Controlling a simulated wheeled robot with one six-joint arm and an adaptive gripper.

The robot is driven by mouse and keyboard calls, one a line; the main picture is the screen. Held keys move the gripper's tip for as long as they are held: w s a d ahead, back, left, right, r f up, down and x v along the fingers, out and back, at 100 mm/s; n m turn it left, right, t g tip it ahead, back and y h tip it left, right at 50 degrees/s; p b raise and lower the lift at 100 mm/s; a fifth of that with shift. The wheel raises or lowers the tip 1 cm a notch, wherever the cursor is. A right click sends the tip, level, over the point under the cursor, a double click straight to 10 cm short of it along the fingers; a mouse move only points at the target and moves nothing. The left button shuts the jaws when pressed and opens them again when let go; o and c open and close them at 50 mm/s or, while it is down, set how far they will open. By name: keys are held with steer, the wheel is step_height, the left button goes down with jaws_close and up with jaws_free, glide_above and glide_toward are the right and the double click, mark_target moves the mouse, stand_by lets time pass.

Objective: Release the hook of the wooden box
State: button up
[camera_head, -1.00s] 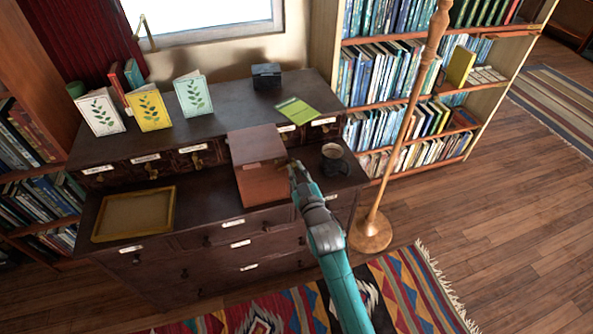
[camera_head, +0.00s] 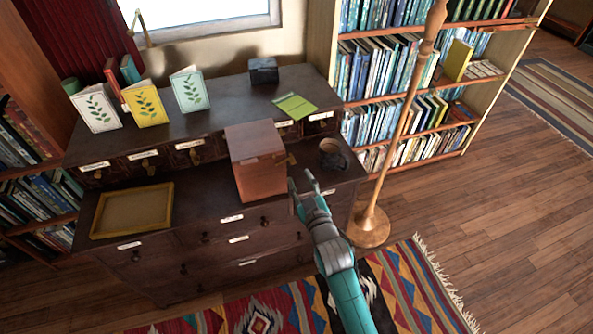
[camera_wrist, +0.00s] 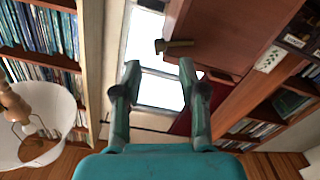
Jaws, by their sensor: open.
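The reddish-brown wooden box (camera_head: 262,178) stands on the dark cabinet, its lid down. A brass hook (camera_head: 291,159) sticks out from the box's right side in the head view. In the wrist view the box (camera_wrist: 225,35) fills the upper right and the hook (camera_wrist: 176,44) juts out leftward from its edge. My gripper (camera_head: 301,179) is open and empty, just right of the box and nearer the front than the hook. In the wrist view the hook lies beyond the open fingertips (camera_wrist: 160,68), apart from them. How the hook meets its catch cannot be told.
A dark cup (camera_head: 333,152) stands close to the right of the box. A yellow tray (camera_head: 133,211) lies to the left on the cabinet (camera_head: 205,215). A floor lamp pole (camera_head: 398,125) rises at right. Cards and a green booklet (camera_head: 295,106) are on the upper level.

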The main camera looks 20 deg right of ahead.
steer(key=s, duration=0.6)
steer(key=shift+s, duration=0.1)
stand_by(0.4)
steer(key=s+f+m+g, duration=0.1)
steer(key=s+f, duration=0.2)
steer(key=s, duration=0.7)
steer(key=s+f+m, duration=0.1)
steer(key=s+f, duration=0.2)
steer(key=s, duration=0.7)
steer(key=s+r+m+g, duration=0.1)
steer(key=s+r, duration=0.2)
steer(key=s, duration=0.7)
steer(key=s+r+g, duration=0.1)
steer(key=s+r, duration=0.2)
steer(key=s, duration=0.7)
steer(key=shift+s+d+m, duration=0.2)
steer(key=shift+s+m, duration=0.15)
steer(key=shift+m, duration=0.05)
